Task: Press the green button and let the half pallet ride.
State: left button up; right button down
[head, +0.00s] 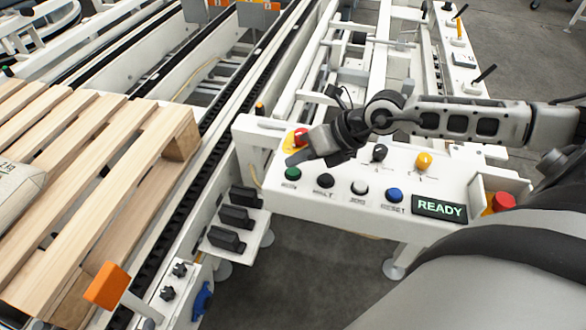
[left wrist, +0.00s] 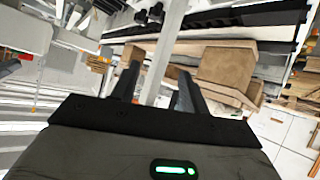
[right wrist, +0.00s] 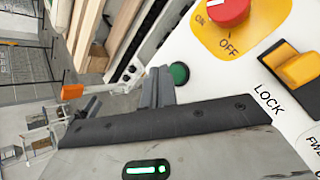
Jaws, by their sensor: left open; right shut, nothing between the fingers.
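The green button (head: 292,174) is at the left end of a white control panel (head: 330,205). My right gripper (head: 298,158) is shut and empty, its tips just above and behind the button. In the right wrist view the shut fingers (right wrist: 157,86) are beside the green button (right wrist: 179,74); I cannot tell if they touch it. The wooden pallet (head: 118,143) lies on the conveyor at left, a pale sack (head: 14,190) on it.
Black, white and blue buttons (head: 395,195) follow along the panel, then a display (head: 439,208) reading READY and a red button (head: 503,201). A red knob on yellow (right wrist: 230,10) is near the green button. An orange-topped post (head: 107,286) stands by the pallet.

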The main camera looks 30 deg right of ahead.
jog(key=shift+f, duration=0.1)
dwell(0.7)
jog(key=shift+f+b, duration=0.3)
jog(key=shift+f, duration=0.05)
jog(key=shift+f, duration=0.2)
dwell(0.4)
